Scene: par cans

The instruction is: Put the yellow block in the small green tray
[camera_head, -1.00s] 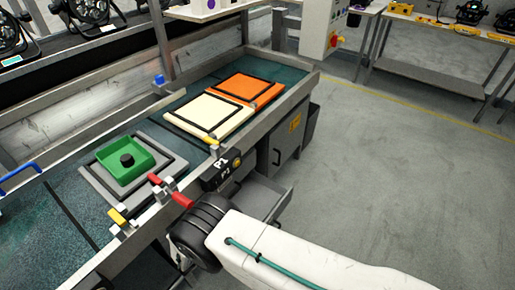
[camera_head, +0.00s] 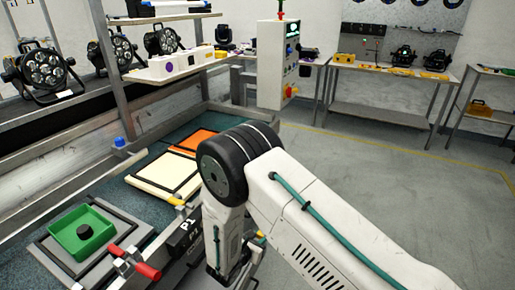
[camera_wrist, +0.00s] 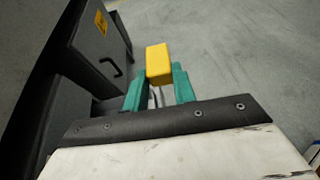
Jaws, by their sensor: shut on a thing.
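The yellow block (camera_wrist: 158,62) is held between the two teal fingers of my gripper (camera_wrist: 159,84) in the wrist view, with grey floor beyond it. The gripper is shut on the block, at the fingertips. The small green tray (camera_head: 98,248) sits on a grey square frame at the lower left of the head view. A round black object (camera_head: 84,231) is inside the tray. My gripper is not clearly visible in the head view; my arm bends down to the right of the tray, beyond the bench's front edge.
A cream panel (camera_head: 160,173) and an orange panel (camera_head: 196,140) lie on the bench beyond the tray. A red-handled clamp (camera_head: 146,270) stands at the bench edge near the tray. A dark cabinet (camera_wrist: 98,45) is at the left of the wrist view. Open floor (camera_head: 375,180) lies to the right.

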